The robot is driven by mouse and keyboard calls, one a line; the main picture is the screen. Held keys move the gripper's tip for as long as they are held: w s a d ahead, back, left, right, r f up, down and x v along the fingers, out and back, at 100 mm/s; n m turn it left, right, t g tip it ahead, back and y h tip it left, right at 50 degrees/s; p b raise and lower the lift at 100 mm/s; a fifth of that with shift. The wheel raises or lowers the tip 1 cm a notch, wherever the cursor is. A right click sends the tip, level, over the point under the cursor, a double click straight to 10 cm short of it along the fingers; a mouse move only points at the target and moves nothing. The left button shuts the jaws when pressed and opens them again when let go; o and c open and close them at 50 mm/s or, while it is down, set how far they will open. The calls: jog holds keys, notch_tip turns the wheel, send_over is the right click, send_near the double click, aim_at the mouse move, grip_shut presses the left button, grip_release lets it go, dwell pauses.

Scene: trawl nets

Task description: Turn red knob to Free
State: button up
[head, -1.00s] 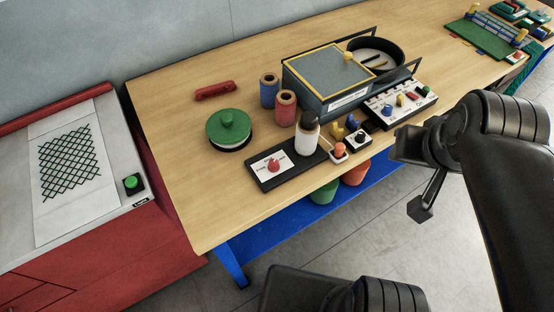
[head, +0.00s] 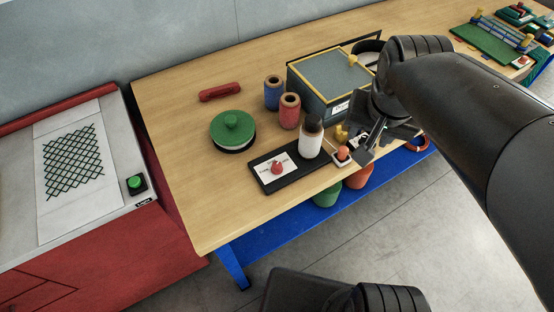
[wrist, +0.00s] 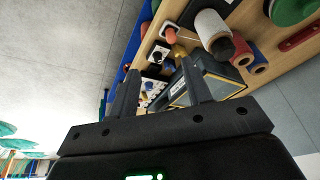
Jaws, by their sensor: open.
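The red knob (head: 277,168) sits on a white label card at the left part of a black base plate (head: 262,185), near the front edge of the table in the head view. The lettering on the card is too small to read. My gripper (head: 370,145) is to the right of the knob, above the table's front edge and apart from the knob. In the wrist view my gripper (wrist: 160,68) is open, with nothing between its fingers. I cannot make out the red knob for certain in the wrist view.
A white bottle with a dark top (head: 311,138) stands at the plate's right end. A small orange knob (head: 342,153) is just beside my gripper. Red (head: 289,112) and blue (head: 273,94) spools, a green-lidded pot (head: 232,129) and a grey box (head: 322,85) stand behind. The table's front left is clear.

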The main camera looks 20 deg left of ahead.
jog(key=w+a+f+g, duration=0.2)
jog(key=w+a+f, duration=0.15)
jog(key=a, duration=0.55)
jog(key=m+g, duration=0.1)
jog(key=g, duration=0.1)
send_over(277, 164)
notch_tip(277, 164, down, 5)
notch_tip(277, 164, down, 10)
jog(key=shift+f, duration=0.2)
jog(key=shift+c, duration=0.4)
grip_shut()
